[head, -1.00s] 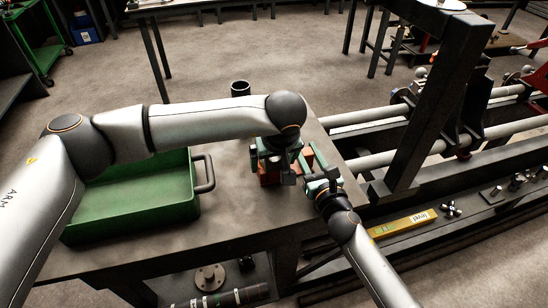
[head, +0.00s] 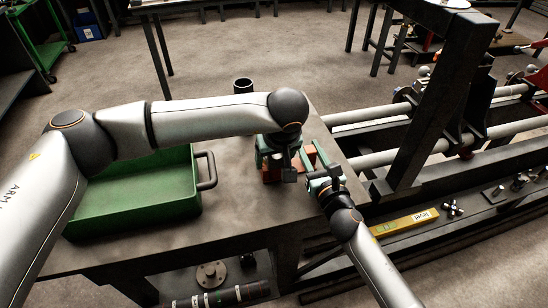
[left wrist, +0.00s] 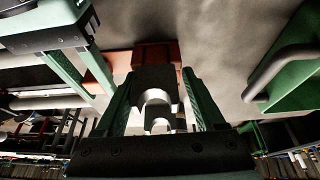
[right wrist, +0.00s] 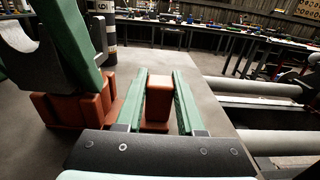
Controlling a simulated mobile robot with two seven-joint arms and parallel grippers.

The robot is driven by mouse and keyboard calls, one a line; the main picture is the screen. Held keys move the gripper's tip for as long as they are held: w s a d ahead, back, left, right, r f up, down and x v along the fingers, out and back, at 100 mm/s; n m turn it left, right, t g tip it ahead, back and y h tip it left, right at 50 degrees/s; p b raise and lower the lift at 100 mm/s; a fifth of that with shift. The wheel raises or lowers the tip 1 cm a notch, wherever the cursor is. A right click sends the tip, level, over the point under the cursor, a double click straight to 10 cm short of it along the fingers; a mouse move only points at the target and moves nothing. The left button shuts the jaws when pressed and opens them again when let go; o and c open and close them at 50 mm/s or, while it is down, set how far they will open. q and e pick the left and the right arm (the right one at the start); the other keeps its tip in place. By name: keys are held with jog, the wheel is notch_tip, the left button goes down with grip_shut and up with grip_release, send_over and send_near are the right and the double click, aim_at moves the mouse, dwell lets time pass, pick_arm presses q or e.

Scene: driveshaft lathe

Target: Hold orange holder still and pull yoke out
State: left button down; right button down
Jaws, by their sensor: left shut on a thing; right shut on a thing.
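The orange holder (head: 270,173) stands on the grey table in the head view. My left gripper (head: 288,166) is over it, shut on the grey yoke. In the left wrist view the forked yoke (left wrist: 154,78) is between the two green fingers, with the orange holder (left wrist: 157,54) behind it. My right gripper (head: 316,160) is at the holder's right end. In the right wrist view its fingers are on either side of an orange upright of the holder (right wrist: 158,100). The yoke (right wrist: 22,62) is at the left there. Whether the yoke still touches its seat is hidden.
A green tray (head: 130,222) with a dark handle stands left on the table. A dark cup (head: 243,86) is at the table's back edge. The lathe's rails and upright frame (head: 440,100) are at the right, with a yellow level (head: 404,224) below.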

pick_arm(q)
jog(key=shift+d+r, duration=0.15)
jog(key=shift+d, duration=0.2)
jog(key=shift+c, duration=0.6)
grip_release()
jog(key=shift+d, duration=0.1)
jog(key=shift+o, duration=0.2)
